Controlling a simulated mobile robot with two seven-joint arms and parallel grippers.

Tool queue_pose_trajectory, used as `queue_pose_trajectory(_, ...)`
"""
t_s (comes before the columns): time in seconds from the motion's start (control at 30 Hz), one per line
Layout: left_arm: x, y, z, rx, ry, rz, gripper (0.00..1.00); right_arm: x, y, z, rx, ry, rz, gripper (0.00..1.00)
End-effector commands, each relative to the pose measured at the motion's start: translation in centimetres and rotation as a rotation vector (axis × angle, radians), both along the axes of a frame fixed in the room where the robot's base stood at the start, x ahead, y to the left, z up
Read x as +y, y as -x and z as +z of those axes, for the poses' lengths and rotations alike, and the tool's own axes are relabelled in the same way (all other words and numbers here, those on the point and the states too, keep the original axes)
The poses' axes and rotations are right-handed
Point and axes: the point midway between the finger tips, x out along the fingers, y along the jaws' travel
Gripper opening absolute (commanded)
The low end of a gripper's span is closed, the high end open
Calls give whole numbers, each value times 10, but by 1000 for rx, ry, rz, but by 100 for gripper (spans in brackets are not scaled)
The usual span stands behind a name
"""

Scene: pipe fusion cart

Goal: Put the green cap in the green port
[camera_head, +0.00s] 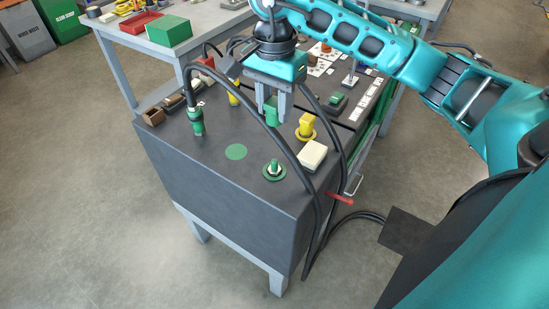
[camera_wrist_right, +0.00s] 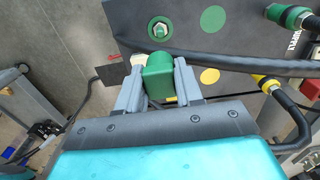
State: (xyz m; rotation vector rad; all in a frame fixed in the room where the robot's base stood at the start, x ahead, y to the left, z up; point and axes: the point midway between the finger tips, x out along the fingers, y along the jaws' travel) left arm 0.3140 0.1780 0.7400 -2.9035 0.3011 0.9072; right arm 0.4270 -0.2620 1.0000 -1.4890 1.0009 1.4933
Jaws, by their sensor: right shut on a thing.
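My right gripper (camera_head: 270,112) is shut on the green cap (camera_head: 271,112) and holds it above the dark cart top. In the right wrist view, the cap (camera_wrist_right: 157,76) sits between the two grey fingers (camera_wrist_right: 157,85). The green port (camera_head: 273,170) is a green ring with a metal fitting standing up in its middle, near the cart's front edge. It also shows uncovered in the right wrist view (camera_wrist_right: 160,28), beyond the cap. The cap is apart from the port, behind it in the head view. My left gripper is not in view.
A black hose with a green connector (camera_head: 197,124) arches over the cart in front of my gripper. A flat green disc (camera_head: 236,152) lies left of the port. A yellow cap (camera_head: 306,124) and a cream block (camera_head: 312,155) stand to the right.

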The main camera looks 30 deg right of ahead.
Motion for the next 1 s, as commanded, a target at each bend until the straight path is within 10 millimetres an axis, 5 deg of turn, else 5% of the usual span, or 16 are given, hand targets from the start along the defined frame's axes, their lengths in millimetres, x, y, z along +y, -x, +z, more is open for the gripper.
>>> queue_pose_trajectory(0.33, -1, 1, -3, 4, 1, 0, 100, 0, 1, -86, 2, 0, 0, 7)
queue_pose_trajectory(0.83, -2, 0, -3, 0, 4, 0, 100, 0, 0, -141, 1, -1, 2, 7)
queue_pose_trajectory(1.0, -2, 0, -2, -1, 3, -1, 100, 0, 0, -144, -2, 0, 3, 7)
